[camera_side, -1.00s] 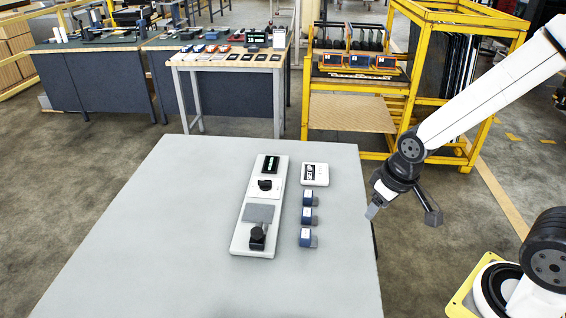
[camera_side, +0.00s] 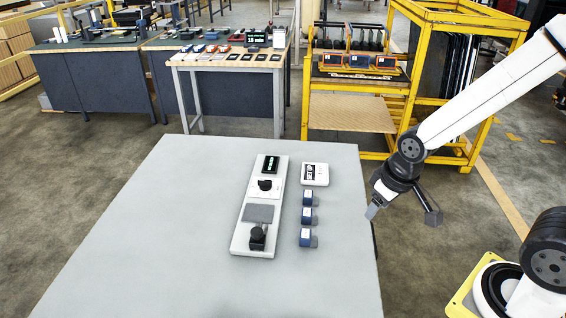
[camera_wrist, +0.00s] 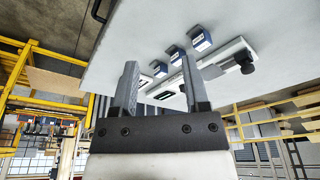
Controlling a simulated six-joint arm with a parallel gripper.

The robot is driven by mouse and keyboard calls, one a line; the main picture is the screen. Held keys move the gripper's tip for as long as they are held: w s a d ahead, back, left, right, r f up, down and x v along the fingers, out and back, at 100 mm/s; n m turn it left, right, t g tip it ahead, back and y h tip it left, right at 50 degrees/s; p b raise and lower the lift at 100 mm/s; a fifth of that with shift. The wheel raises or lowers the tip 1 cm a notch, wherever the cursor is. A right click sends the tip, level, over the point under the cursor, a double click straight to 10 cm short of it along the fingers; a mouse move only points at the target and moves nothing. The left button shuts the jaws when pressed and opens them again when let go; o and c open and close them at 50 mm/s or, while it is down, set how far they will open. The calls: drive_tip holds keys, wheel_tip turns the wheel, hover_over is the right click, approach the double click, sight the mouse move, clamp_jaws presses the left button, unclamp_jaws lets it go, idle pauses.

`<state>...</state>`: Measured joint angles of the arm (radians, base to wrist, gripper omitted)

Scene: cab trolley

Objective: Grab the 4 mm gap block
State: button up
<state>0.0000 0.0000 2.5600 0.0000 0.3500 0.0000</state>
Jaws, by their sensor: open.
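Three small blue gap blocks with pale label faces stand in a row on the grey table (camera_side: 150,240): a far one (camera_side: 307,198), a middle one (camera_side: 307,216) and a near one (camera_side: 305,238). Their labels are too small to read, so I cannot tell which is the 4 mm one. The blocks also show in the wrist view, the largest (camera_wrist: 200,39) at the upper right. My gripper (camera_side: 371,213) is at the table's right edge, right of the blocks and apart from them. In the wrist view its two fingers (camera_wrist: 160,85) are spread with nothing between them.
A long white fixture (camera_side: 240,238) with a display, knob, grey plate and black clamp lies left of the blocks. The table's left and front are clear. A yellow rack (camera_side: 400,100) stands behind.

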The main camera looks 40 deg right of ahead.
idle(0.4)
drive_tip(key=o, duration=0.4)
drive_tip(key=shift+o, duration=0.2)
drive_tip(key=n+g, duration=0.3)
drive_tip(key=n, duration=0.6)
hover_over(307, 213)
wheel_tip(307, 213, down, 7)
drive_tip(key=shift+r, duration=0.15)
drive_tip(key=shift+f, duration=1.3)
